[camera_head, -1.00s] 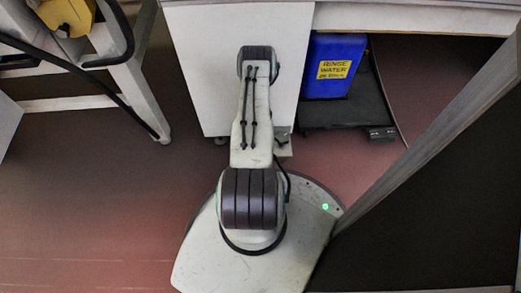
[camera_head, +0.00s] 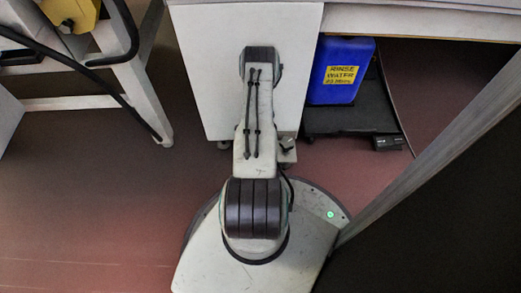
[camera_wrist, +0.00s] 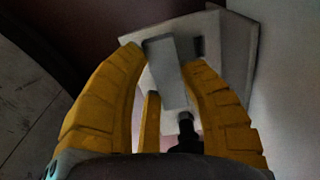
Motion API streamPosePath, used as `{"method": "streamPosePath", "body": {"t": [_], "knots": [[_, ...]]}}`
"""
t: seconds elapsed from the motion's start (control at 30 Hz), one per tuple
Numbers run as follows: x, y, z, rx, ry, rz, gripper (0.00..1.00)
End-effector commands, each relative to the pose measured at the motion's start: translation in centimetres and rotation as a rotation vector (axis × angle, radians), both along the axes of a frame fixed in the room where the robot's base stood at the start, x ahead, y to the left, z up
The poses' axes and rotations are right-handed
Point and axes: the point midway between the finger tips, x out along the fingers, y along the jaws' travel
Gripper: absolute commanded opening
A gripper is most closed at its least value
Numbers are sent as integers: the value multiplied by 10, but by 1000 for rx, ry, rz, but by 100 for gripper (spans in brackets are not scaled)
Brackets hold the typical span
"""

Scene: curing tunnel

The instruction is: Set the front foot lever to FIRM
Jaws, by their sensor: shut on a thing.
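The lever lies in front of a pale foot plate (camera_wrist: 234,50) with a dark slot. The left fingertip is at the lever's upper end, the right one beside its other edge. A dark round stem (camera_wrist: 187,128) shows below the lever. Any setting mark, such as FIRM, cannot be read. In the head view my arm hides the gripper and the lever; only part of the cabinet's foot (camera_head: 286,152) shows beside it.
A white cabinet (camera_head: 212,75) stands right in front of my arm. A blue rinse-water jug (camera_head: 340,72) stands on a dark platform (camera_head: 345,122) to its right. A white frame leg (camera_head: 150,100) stands at left, and a grey rail (camera_head: 435,145) crosses at right. Floor at left is open.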

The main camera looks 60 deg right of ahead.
Motion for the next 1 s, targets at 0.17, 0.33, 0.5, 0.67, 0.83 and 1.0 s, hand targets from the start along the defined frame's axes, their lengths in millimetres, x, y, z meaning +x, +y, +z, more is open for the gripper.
{"method": "streamPosePath", "body": {"t": [0.17, 0.33, 0.5, 0.67, 0.83, 1.0], "knots": [[0, -1, -1, -3, -2, -11, 7], [0, -1, -1, -3, -2, -11, 7], [0, -1, -1, -3, -2, -11, 47], [0, -1, 0, -2, -1, -9, 61], [0, -1, 0, -1, -1, -8, 66], [0, -1, 1, -1, -1, -8, 66]]}}
